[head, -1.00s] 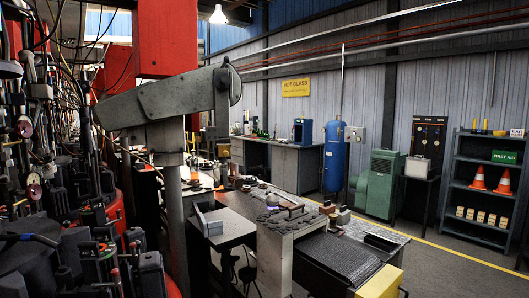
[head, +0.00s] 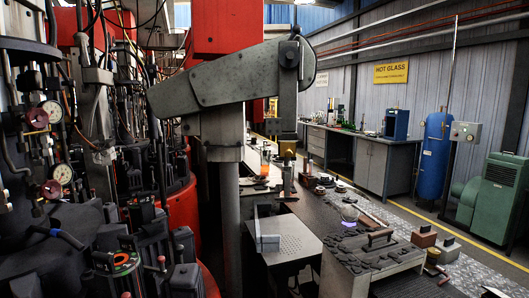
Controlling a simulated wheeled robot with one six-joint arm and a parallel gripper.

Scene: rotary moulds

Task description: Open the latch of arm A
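The rotary mould machine fills the left side of the head view, with several black mould units (head: 70,265) low down and red round bases behind them. One unit carries a ring-shaped part with orange and green marks (head: 122,260). Small labels are too blurred to read, so I cannot tell which unit is arm A or which part is its latch. My gripper is not in view.
A grey overhanging arm (head: 225,87) on a post stands in the middle, close to the machine. Pressure gauges (head: 52,111) hang at the left. A work table with a perforated plate (head: 290,240) is right of the post. A blue tank (head: 434,155) and green cabinet (head: 499,190) stand farther right.

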